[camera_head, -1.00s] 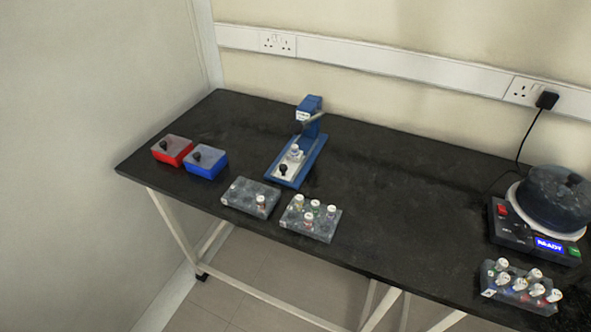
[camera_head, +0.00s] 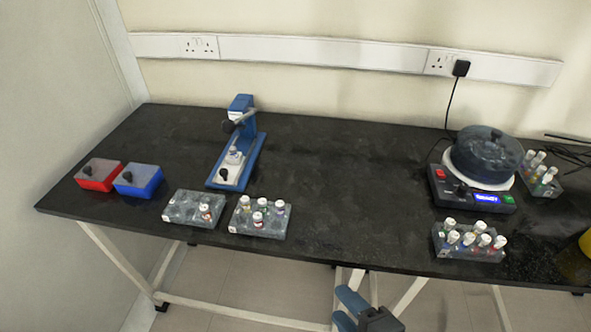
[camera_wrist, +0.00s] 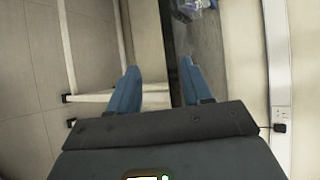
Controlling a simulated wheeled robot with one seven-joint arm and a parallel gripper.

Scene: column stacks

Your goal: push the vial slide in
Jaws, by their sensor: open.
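The vial slide is a pale plate (camera_head: 227,176) on the base of a blue press (camera_head: 251,155) at the left-centre of the bench in the head view. A white-capped vial (camera_head: 234,156) stands on it, and a dark knob sits at its front end. My gripper (camera_head: 343,309) shows at the bottom of the head view, in front of the bench and well away from the press. In the wrist view its two blue fingers (camera_wrist: 160,75) are apart with nothing between them. The press is not clearly identifiable in the wrist view.
Red (camera_head: 99,182) and blue (camera_head: 137,188) lidded boxes stand left of the press. Two grey vial racks (camera_head: 180,214) (camera_head: 262,231) stand in front of it. A centrifuge (camera_head: 476,204) and another vial rack (camera_head: 466,254) stand at the right. The middle of the bench is clear.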

